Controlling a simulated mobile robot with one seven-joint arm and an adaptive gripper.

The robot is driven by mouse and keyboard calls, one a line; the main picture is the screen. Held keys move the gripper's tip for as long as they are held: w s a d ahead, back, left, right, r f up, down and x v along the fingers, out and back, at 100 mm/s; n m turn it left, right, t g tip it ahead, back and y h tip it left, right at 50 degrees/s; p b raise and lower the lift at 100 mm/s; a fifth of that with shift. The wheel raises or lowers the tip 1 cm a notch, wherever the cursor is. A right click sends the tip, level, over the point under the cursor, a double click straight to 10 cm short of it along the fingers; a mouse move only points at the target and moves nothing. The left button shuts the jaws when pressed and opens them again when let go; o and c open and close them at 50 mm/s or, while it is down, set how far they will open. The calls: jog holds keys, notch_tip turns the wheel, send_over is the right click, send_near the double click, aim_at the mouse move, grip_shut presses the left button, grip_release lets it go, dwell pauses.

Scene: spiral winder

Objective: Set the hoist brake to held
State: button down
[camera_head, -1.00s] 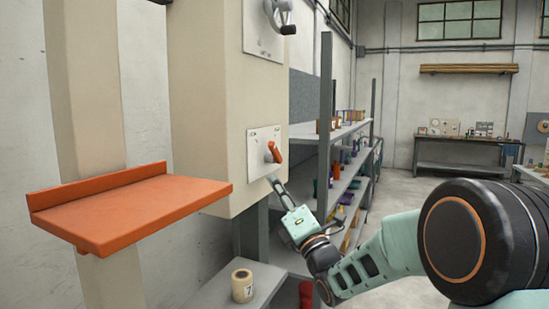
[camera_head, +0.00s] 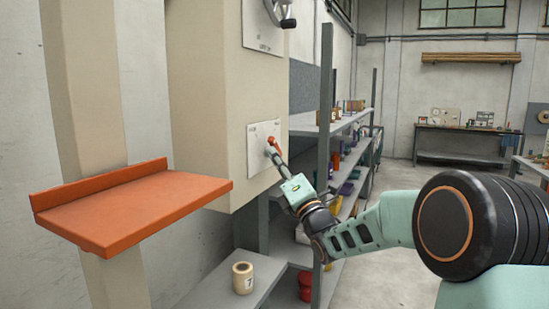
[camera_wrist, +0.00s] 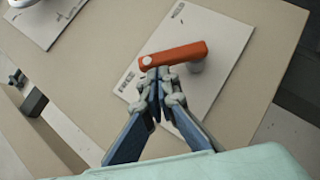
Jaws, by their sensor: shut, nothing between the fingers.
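The hoist brake is an orange-red lever (camera_head: 272,141) on a white plate (camera_head: 257,133) on the beige cabinet's side. My gripper (camera_head: 270,152) is shut and empty. In the wrist view my fingertips (camera_wrist: 161,73) are close against the lever's lower edge near its left end; I cannot tell whether they touch it. The fingers hide part of the plate.
A hand wheel (camera_head: 280,12) on another plate sits higher on the cabinet (camera_head: 215,100). An orange shelf (camera_head: 135,200) juts out at left. A tan numbered roll (camera_head: 242,279) and a red object (camera_head: 305,287) stand below. A stocked grey rack (camera_head: 326,120) stands just right.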

aim_at(275, 139)
jog(key=shift+r+m+h+b, duration=0.4)
jog(key=shift+m+h+b, duration=0.6)
jog(key=shift+b, duration=0.5)
jog(key=shift+w+r+m+h+b, duration=0.1)
jog(key=shift+r+m+h+b, duration=0.2)
jog(key=shift+m+b, duration=0.3)
jog(key=shift+w+d+r+m+g+h, duration=0.15)
jog(key=shift+r+m+g+h, duration=0.25)
jog(key=shift+r+m+h, duration=0.3)
jog(key=m+p, duration=0.1)
jog(key=r+p, duration=0.1)
jog(key=shift+w+d+m+h+p, duration=0.1)
jog(key=shift+w+m+h+p, duration=0.2)
jog(key=shift+m+h, duration=0.1)
jog(key=w+d+r+m+g+h+p, duration=0.2)
jog(key=w+p, duration=0.4)
jog(key=p, duration=0.7)
jog(key=shift+m+g, duration=0.8)
jog(key=shift+m, duration=0.1)
jog(key=shift+f, duration=0.1)
